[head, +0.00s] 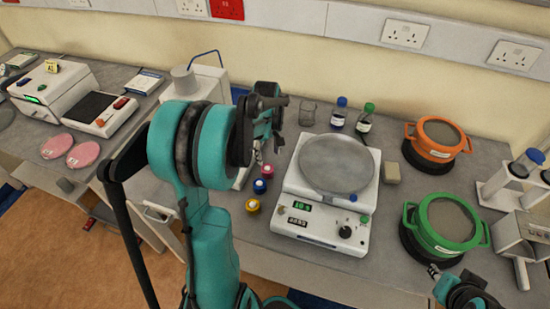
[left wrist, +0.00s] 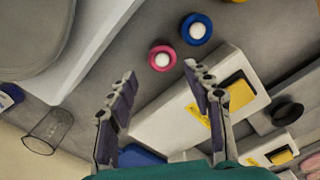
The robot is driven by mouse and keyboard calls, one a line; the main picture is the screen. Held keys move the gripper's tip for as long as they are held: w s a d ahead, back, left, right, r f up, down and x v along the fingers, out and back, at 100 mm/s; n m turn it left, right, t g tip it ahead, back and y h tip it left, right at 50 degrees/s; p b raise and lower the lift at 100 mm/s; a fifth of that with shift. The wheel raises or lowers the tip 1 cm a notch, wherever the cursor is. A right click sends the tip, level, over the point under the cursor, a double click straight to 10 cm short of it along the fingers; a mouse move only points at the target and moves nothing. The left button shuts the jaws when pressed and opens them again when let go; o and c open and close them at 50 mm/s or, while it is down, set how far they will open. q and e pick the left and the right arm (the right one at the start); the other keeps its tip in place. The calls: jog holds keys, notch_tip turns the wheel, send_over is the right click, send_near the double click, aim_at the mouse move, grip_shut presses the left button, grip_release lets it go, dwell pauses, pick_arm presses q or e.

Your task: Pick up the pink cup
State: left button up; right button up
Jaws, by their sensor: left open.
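The pink cup (head: 267,170) is small and round and stands on the grey bench, left of the white hotplate device. In the left wrist view the pink cup (left wrist: 155,51) shows a white round centre and lies just beyond the fingertips, between their lines. My left gripper (head: 268,125) is above the bench near the cup; its fingers (left wrist: 160,72) are apart with nothing between them. My right gripper (head: 468,292) is partly in view at the lower right, and its jaws are not clear.
A blue cup (head: 259,186) and a yellow cup (head: 252,206) stand close to the pink one. The hotplate device (head: 318,232) is to the right, a glass beaker (head: 307,113) behind. Orange (head: 437,153) and green (head: 447,234) pots stand at the right.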

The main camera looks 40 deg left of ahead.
aim_at(268, 171)
pick_arm(q)
jog(key=shift+n, duration=0.3)
jog(key=f, duration=0.2)
jog(key=f+b, duration=0.1)
jog(key=f, duration=0.1)
jog(key=f+b, duration=0.1)
jog(key=f, duration=0.2)
jog(key=shift+a+f, duration=0.1)
jog(key=shift+a, duration=0.2)
jog(key=shift+f, duration=0.5)
jog(key=c, duration=1)
